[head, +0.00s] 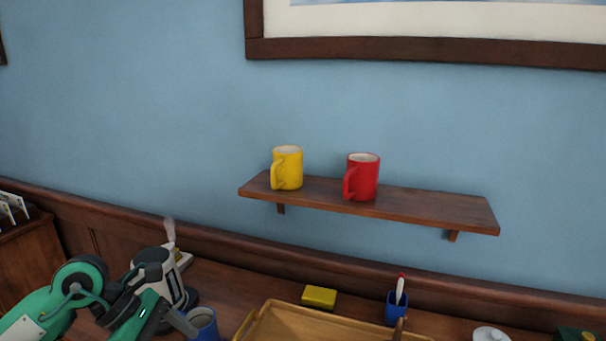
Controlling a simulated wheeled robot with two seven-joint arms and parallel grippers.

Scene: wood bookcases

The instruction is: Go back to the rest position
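My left arm comes in from the lower left. Its gripper (172,322) is low in the picture, beside a blue mug (203,325) that is cut off by the bottom edge. One grey finger reaches to the mug's left side; I cannot tell whether it touches the mug or whether the gripper is open or shut. My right gripper is not in view. A yellow mug (288,168) and a red mug (362,177) stand upright on the wall shelf (430,205), both with handles to the left.
On the wooden surface below are a grey and black appliance (157,272), a yellow block (319,297), a wooden tray (272,316), a blue cup with a pen (397,308) and a white lidded item (491,335). A framed picture (430,50) hangs above the shelf.

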